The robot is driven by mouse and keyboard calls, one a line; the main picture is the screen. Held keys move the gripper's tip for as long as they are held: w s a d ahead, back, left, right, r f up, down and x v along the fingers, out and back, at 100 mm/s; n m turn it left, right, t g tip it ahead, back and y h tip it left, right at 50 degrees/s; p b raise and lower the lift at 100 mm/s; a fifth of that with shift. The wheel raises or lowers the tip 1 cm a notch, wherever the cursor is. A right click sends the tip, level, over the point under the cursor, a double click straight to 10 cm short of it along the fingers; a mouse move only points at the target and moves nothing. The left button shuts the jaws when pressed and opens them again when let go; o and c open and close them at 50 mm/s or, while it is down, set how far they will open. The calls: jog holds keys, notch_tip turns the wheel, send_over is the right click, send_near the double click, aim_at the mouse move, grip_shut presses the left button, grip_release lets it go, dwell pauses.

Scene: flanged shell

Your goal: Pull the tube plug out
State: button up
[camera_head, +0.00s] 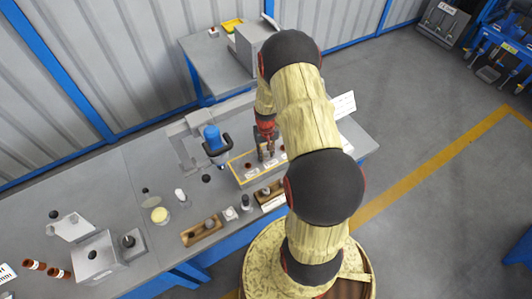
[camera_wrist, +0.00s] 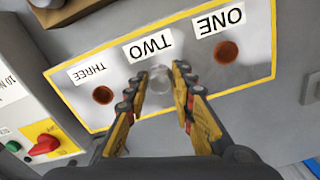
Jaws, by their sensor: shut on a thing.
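A pale panel with a yellow border (camera_wrist: 65,88) carries the labels ONE, TWO and THREE, upside down in the wrist view. It also shows in the head view (camera_head: 237,169). My gripper (camera_wrist: 162,72) is at the middle position, by the label TWO. Its two yellow and black fingers are shut on a pale grey, rounded tube plug (camera_wrist: 159,82). I cannot tell how deep the plug sits. Reddish-brown round spots show by ONE (camera_wrist: 228,51) and THREE (camera_wrist: 103,95). In the head view my gripper (camera_head: 266,151) is over the panel.
A control box with a red knob (camera_wrist: 43,145) stands left of the panel in the wrist view. In the head view, a blue-topped device (camera_head: 213,140) stands left of my gripper, and wooden trays (camera_head: 201,232) and small parts lie on the grey bench (camera_head: 160,265).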

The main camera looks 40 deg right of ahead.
aim_at(266, 153)
grip_shut()
jog(key=shift+r, duration=0.1)
jog(key=shift+r+p, duration=1.8)
jog(key=shift+r, duration=1.15)
